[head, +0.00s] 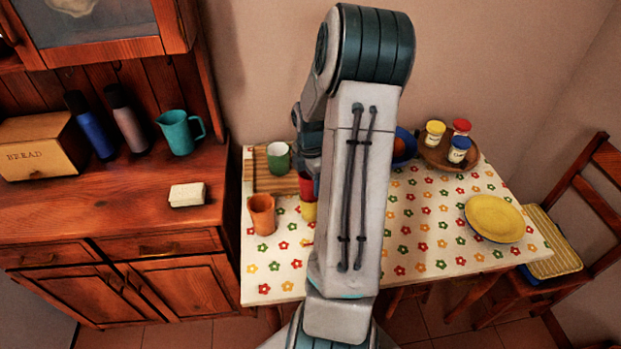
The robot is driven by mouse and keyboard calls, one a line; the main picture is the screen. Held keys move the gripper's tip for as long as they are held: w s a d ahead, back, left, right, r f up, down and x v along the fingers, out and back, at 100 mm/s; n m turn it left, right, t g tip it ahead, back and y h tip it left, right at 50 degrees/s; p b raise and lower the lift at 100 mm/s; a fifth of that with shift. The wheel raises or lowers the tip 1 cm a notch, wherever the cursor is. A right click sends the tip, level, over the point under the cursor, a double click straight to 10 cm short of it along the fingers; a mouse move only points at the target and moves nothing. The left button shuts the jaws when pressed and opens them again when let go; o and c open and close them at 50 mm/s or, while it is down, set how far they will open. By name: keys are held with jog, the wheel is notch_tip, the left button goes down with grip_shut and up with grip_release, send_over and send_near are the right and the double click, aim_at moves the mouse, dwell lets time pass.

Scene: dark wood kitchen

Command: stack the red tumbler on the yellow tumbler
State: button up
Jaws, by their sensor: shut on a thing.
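The red tumbler (306,188) shows as a narrow strip at the left edge of my arm, which hides the rest of it. My gripper (309,174) is mostly hidden behind my arm; it is shut on the red tumbler and points down over the table. The yellow tumbler (309,211) shows directly below the red one in the picture, also partly covered by my arm. The two look in line, with the red above the yellow. I cannot tell whether they touch or whether the red sits inside the yellow.
An orange tumbler (262,214) stands left of the yellow one. A green cup (278,157) is behind, by a striped wooden board (262,181). A blue bowl (404,146), a wooden tray (433,157) with jars and a yellow plate (494,218) are right. The table's (420,258) front right is clear.

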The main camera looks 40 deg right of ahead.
jog(key=shift+f, duration=0.5)
jog(key=o, duration=1)
jog(key=shift+c, duration=0.2)
notch_tip(320, 180, up, 12)
jog(key=s+a+r+m+t, duration=0.1)
jog(key=s+a+m, duration=0.3)
jog(key=a, duration=0.4)
jog(key=s+a+r+m+t, duration=0.1)
jog(key=s+a+r+m, duration=0.3)
jog(key=a, duration=0.5)
jog(key=s+a+r+m+t, duration=0.1)
jog(key=s+a+r+m, duration=0.1)
jog(key=s+a+m, duration=0.4)
jog(key=a+m, duration=0.2)
jog(key=a, duration=0.1)
jog(key=shift+a+r, duration=0.15)
jog(key=shift+r, duration=0.1)
